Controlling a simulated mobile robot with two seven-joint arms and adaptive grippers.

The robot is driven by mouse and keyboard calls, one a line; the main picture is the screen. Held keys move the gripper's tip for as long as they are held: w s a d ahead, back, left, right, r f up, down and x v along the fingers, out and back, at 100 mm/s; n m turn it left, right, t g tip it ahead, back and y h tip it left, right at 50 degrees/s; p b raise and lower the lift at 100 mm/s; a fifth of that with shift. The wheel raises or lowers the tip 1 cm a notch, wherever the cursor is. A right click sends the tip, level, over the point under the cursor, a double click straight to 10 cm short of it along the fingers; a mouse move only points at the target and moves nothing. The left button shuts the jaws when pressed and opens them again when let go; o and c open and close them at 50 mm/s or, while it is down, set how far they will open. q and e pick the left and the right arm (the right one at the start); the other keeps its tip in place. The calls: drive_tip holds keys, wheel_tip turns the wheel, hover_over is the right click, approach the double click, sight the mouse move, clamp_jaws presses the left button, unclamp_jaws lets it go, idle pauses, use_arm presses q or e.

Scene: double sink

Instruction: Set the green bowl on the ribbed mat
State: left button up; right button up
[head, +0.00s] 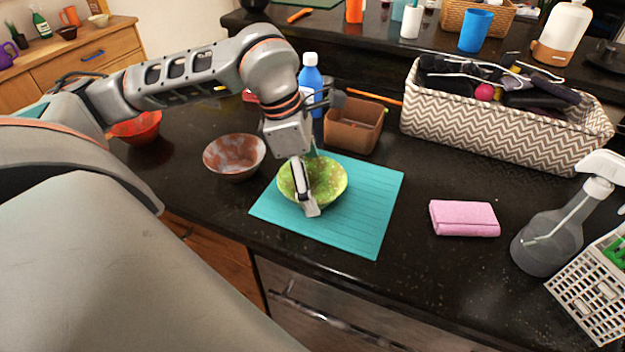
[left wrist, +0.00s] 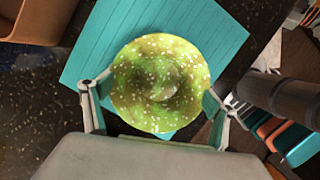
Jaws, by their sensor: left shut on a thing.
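The green bowl (head: 328,182) is speckled and upright, at the teal ribbed mat (head: 372,205) on the dark counter. In the head view it overlaps the mat's left and middle part. My left gripper (head: 308,205) is shut on the bowl, with one finger seen at its near side. The left wrist view shows the bowl (left wrist: 160,85) between the two fingers, with the mat (left wrist: 100,50) behind it. I cannot tell for sure whether the bowl's base touches the mat. My right gripper is not in view.
A reddish-grey bowl (head: 234,157) stands left of the mat, and a brown box (head: 353,125) and blue bottle (head: 311,82) stand behind it. A patterned basket (head: 480,128) stands at the back right.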

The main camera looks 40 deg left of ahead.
use_arm(q)
drive_tip(key=o, duration=1.2)
drive_tip(key=shift+f, duration=0.1)
drive_tip(key=shift+r, duration=0.3)
drive_tip(key=p+v, duration=0.1)
drive_tip(key=v, duration=1)
drive_tip(key=shift+s+r, duration=0.1)
drive_tip(key=shift+r, duration=0.25)
